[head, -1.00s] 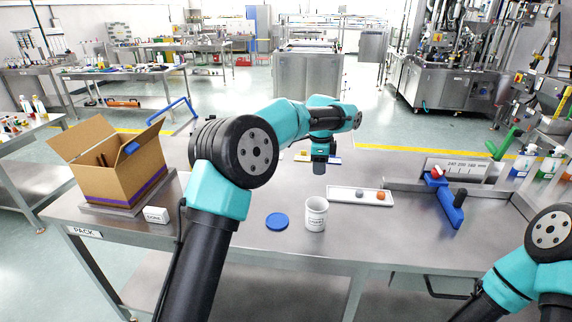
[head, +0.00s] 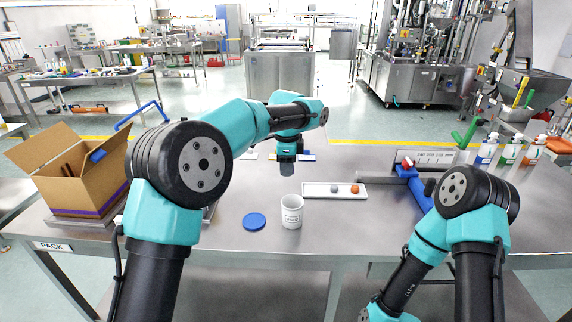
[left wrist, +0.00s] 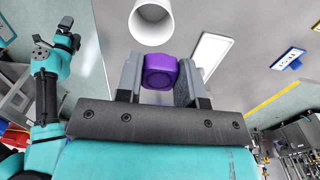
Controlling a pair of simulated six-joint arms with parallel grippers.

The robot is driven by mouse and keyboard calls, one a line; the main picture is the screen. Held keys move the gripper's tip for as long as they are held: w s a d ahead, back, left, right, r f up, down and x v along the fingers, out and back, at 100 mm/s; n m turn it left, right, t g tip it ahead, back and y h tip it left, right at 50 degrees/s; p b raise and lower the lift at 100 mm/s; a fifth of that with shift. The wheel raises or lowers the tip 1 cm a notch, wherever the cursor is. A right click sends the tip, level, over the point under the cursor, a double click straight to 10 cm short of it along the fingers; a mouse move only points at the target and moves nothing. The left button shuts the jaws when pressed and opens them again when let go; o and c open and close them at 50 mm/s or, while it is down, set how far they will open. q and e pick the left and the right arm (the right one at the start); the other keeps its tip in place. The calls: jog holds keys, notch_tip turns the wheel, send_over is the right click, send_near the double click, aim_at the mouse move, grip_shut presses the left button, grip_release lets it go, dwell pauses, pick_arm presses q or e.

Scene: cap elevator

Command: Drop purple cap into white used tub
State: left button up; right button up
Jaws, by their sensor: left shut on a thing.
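My left gripper (head: 287,168) is shut on the purple cap (left wrist: 160,72), which sits between its two fingers in the left wrist view. The cap is hidden in the head view. The white tub (head: 292,212) stands upright on the steel table, nearer the head camera than the gripper. In the left wrist view the tub (left wrist: 152,22) shows just past the cap, apart from it. The right arm's gripper is outside the head view. Its end (left wrist: 71,32) shows small at the upper left of the left wrist view, too small to tell its jaws.
A blue disc (head: 254,221) lies left of the tub. A white tray (head: 314,190) with a grey and an orange piece lies right of it. An open cardboard box (head: 90,190) stands at left, a blue fixture (head: 410,178) at right. The table front is clear.

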pick_arm(q)
jog(key=shift+f, duration=2.75)
jog(key=o, duration=1)
notch_tip(320, 180, up, 17)
jog(key=shift+r, duration=0.2)
